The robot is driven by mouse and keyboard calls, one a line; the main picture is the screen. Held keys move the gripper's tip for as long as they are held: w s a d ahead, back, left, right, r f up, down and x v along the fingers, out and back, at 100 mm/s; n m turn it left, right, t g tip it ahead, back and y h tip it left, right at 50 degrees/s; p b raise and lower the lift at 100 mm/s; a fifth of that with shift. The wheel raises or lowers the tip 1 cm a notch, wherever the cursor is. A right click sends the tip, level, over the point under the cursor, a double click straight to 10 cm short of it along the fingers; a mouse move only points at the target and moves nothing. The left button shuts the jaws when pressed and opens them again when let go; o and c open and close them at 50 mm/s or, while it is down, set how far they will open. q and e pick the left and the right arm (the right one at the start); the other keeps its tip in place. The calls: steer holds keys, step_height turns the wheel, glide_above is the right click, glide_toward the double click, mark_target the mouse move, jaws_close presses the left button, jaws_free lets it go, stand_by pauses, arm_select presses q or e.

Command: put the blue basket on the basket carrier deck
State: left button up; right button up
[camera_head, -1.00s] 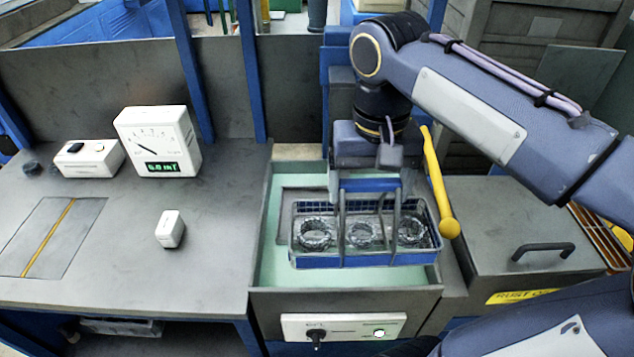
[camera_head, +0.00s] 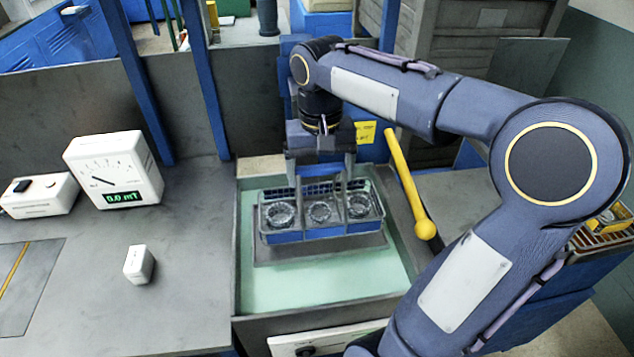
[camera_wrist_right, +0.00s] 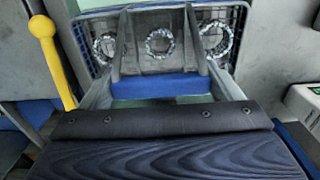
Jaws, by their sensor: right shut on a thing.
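The blue basket (camera_head: 320,232) holds several metal rings in a row and hangs level over the green-lined tank. My right gripper (camera_head: 321,168) is above it, shut on the basket's upper part; the exact grip is partly hidden. The basket's mesh also shows in the wrist view (camera_wrist_right: 239,18), beyond my gripper. A dark grey plate (camera_head: 345,252) lies under the basket in the tank. I cannot tell if the basket touches it. No part labelled as the carrier deck can be made out. My left gripper is not in view.
A yellow-handled lever (camera_head: 408,185) stands right of the tank (camera_head: 238,250). A white meter (camera_head: 113,170) reads 0.0 mT on the left bench, with a small white block (camera_head: 139,264) in front. A dark back panel and blue posts stand behind.

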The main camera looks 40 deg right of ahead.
mark_target(317, 186)
steer(key=w+f, duration=0.1)
steer(key=w+d+f, duration=0.1)
steer(key=shift+f, duration=0.3)
steer(key=f, duration=0.3)
steer(key=shift+w+d, duration=0.1)
steer(key=shift+w, duration=0.15)
steer(key=shift+f, duration=0.4)
steer(key=shift+f, duration=0.1)
steer(key=o, duration=1.4)
